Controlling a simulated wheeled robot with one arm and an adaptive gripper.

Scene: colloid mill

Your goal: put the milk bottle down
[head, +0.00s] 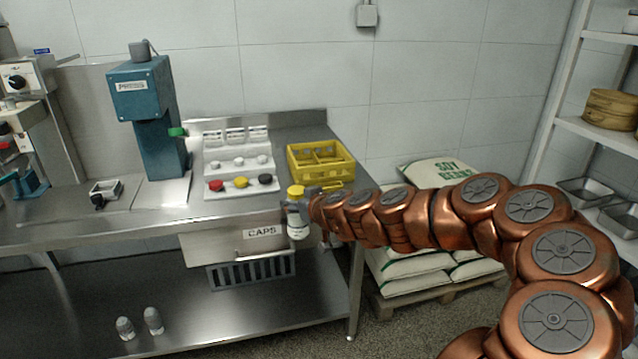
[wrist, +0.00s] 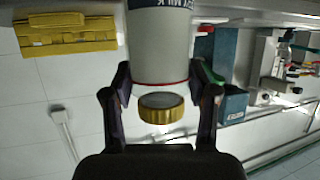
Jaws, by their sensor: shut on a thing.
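The milk bottle (head: 298,227) has a pale body and a yellow cap. In the head view it is upright at the right front edge of the steel bench (head: 180,213), overlapping that edge, with its lower part seen against the drawer side. My gripper (head: 306,203) reaches it from the right and is shut on it. In the wrist view the bottle (wrist: 162,50) hangs into the picture cap-down, between the two dark fingers of my gripper (wrist: 163,80). Its gold cap is near the palm. The bottle's base is outside the wrist view.
A yellow divided crate (head: 320,163) stands behind the bottle on the bench. A white panel with red, yellow and black caps (head: 241,182) and a blue machine (head: 145,110) are to the left. A CAPS drawer (head: 240,240) is below. Soy bean sacks (head: 415,270) lie on the right.

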